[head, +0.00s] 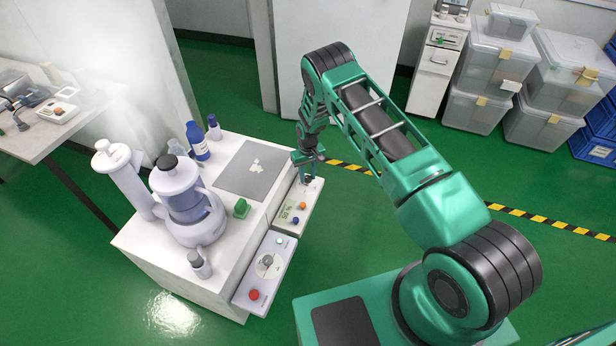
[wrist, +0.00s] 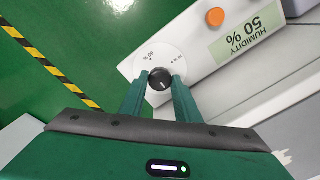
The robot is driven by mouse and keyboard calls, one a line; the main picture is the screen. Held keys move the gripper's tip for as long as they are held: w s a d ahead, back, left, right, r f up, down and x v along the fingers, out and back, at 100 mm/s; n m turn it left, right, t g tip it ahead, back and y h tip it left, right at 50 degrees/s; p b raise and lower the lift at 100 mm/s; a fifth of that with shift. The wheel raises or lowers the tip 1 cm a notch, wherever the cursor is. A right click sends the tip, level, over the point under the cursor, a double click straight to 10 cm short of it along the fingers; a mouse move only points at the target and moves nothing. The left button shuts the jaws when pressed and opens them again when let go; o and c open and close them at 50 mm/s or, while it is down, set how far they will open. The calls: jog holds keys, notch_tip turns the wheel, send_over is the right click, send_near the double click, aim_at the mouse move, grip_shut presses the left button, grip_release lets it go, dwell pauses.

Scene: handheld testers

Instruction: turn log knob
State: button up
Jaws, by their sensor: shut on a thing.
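The log knob (wrist: 160,80) is a small black round knob with a white pointer line. It sits on a white round dial (wrist: 150,58) with small printed marks, at the end of a pale tester panel. My gripper (wrist: 161,85) has one finger on each side of the knob, shut on it. In the head view my gripper (head: 307,178) is at the far end of the tester (head: 311,192) on the front of the white bench, and it hides the knob there.
The tester has a display (wrist: 246,32) reading humidity 50 % and an orange button (wrist: 215,17). A second panel (head: 276,271) with a grey knob and red button is nearer. Bottles, a humidifier-like vessel (head: 187,200) and a grey mat (head: 240,180) stand on the bench.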

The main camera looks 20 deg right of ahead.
jog(key=shift+m, duration=0.3)
jog(key=m, duration=0.3)
jog(key=shift+m, duration=0.4)
jog(key=m, duration=1.3)
jog(key=shift+m, duration=0.3)
jog(key=o, duration=1)
jog(key=shift+o, duration=0.2)
